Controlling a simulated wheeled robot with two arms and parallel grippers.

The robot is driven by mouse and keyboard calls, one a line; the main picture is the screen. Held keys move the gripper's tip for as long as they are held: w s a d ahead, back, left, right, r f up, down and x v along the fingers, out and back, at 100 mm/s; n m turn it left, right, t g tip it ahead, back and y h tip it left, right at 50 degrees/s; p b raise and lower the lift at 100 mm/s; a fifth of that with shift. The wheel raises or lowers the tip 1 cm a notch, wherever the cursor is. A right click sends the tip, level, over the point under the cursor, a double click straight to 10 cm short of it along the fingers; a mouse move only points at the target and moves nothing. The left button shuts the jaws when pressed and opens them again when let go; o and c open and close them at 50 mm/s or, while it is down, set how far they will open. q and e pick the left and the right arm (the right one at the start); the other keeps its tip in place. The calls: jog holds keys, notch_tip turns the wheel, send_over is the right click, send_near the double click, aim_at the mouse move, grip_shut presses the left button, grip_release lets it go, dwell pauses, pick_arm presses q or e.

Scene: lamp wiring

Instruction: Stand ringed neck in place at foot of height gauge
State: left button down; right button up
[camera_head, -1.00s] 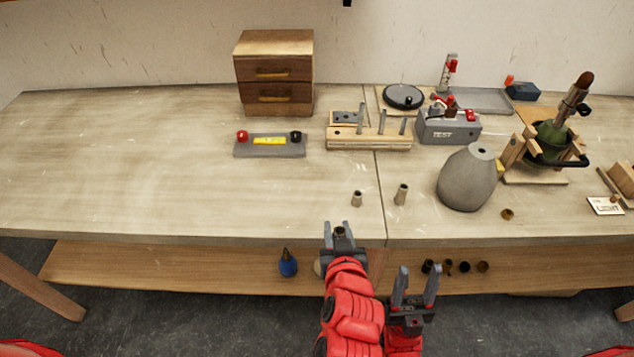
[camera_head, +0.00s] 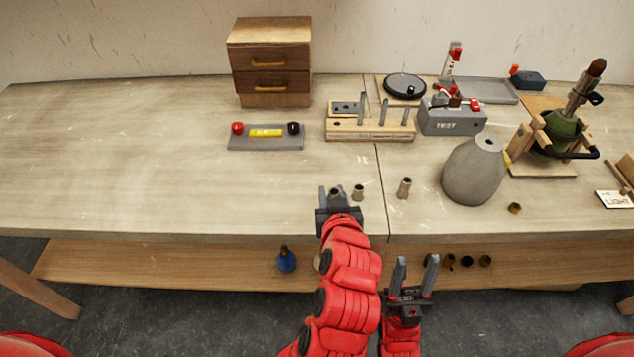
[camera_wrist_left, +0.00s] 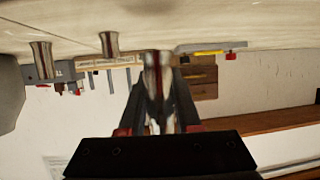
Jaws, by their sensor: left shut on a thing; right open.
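My left gripper (camera_head: 335,196) is shut on a small metal neck (camera_head: 334,191), above the table's front part. In the left wrist view, the held neck (camera_wrist_left: 157,62) is blurred between the fingers, so I cannot make out a ring on it. Two similar necks stand upright on the table: a shorter one (camera_head: 358,192) just right of my left gripper and a taller one (camera_head: 404,187) further right. My right gripper (camera_head: 417,270) is open and empty before the table edge.
A pegged wooden rack (camera_head: 370,134), a grey TEST box (camera_head: 452,121) and a grey tray (camera_head: 490,97) stand towards the back. A grey rounded lamp body (camera_head: 472,175) stands at right. A drawer box (camera_head: 271,85) is back left. The table's left side is clear.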

pick_arm(q)
jog(key=p, duration=0.1)
send_over(317, 186)
jog(key=s, duration=0.3)
jog(key=shift+w+d, duration=0.15)
jog(key=shift+d, duration=0.25)
jog(key=shift+w+a+f+p, duration=0.1)
jog(key=shift+w+a+p, duration=0.1)
jog(key=shift+w, duration=0.3)
jog(key=shift+w+a+f+p, duration=0.1)
jog(key=shift+w+p, duration=0.05)
jog(key=shift+w, duration=0.3)
jog(key=shift+w+a, duration=0.2)
jog(key=shift+w, duration=0.35)
notch_tip(317, 186, down, 3)
jog(key=shift+s+f+p, duration=0.1)
jog(key=shift+s+p, duration=0.05)
jog(key=shift+p, duration=0.25)
jog(key=shift+d, duration=0.1)
jog(key=shift+f+b, duration=0.3)
jog(key=c, duration=0.6)
grip_release()
jog(key=shift+r, duration=0.1)
